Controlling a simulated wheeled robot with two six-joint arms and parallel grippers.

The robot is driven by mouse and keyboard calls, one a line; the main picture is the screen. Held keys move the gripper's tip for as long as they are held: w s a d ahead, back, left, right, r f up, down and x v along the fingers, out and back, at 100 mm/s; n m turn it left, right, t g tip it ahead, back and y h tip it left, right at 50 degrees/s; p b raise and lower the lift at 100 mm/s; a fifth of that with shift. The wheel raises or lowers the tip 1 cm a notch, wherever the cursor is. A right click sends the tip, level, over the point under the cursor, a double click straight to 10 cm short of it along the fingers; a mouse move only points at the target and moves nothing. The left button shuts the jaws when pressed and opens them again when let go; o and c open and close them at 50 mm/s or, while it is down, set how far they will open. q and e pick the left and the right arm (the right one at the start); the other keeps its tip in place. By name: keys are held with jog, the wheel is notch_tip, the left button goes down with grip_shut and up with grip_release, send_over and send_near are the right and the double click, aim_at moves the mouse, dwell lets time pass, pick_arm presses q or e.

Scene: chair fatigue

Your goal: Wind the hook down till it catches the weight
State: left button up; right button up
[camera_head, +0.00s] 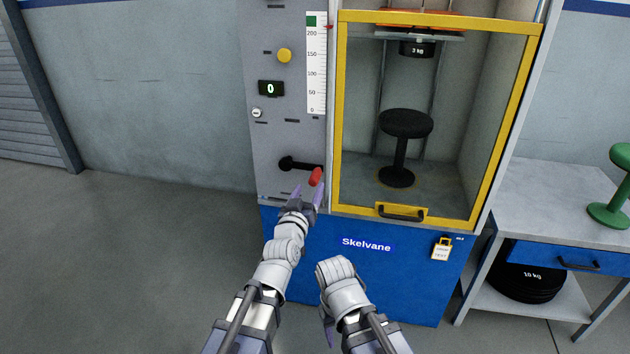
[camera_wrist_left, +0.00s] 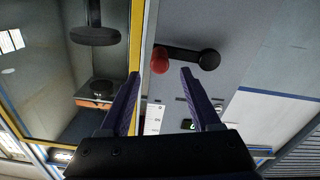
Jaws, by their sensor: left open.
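A crank with a black arm and a red handle (camera_head: 316,177) is on the grey control panel (camera_head: 283,210). My left gripper (camera_head: 309,191) is open just in front of the handle. In the left wrist view the red handle (camera_wrist_left: 160,60) lies just beyond and between the fingertips (camera_wrist_left: 160,73), not gripped. A black 3 kg weight (camera_head: 417,48) is at the top of the yellow-framed cabinet, under a plate and an orange part. I cannot make out a hook. My right arm is low in the middle; a purple piece of its gripper (camera_head: 327,332) shows, with the jaws unclear.
A black stool (camera_head: 405,123) stands inside the cabinet behind the yellow-framed door (camera_head: 337,110). The panel carries a yellow knob (camera_head: 285,56), a display reading 0 (camera_head: 271,88) and a scale (camera_head: 316,75). A bench (camera_head: 540,200) with a green stool (camera_head: 610,213) is at right.

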aim_at(315, 173)
pick_arm(q)
jog(key=x, duration=0.7)
jog(key=shift+w+d, duration=0.1)
jog(key=shift+w, duration=0.3)
grip_shut()
jog(key=shift+r, duration=0.1)
dwell(1.0)
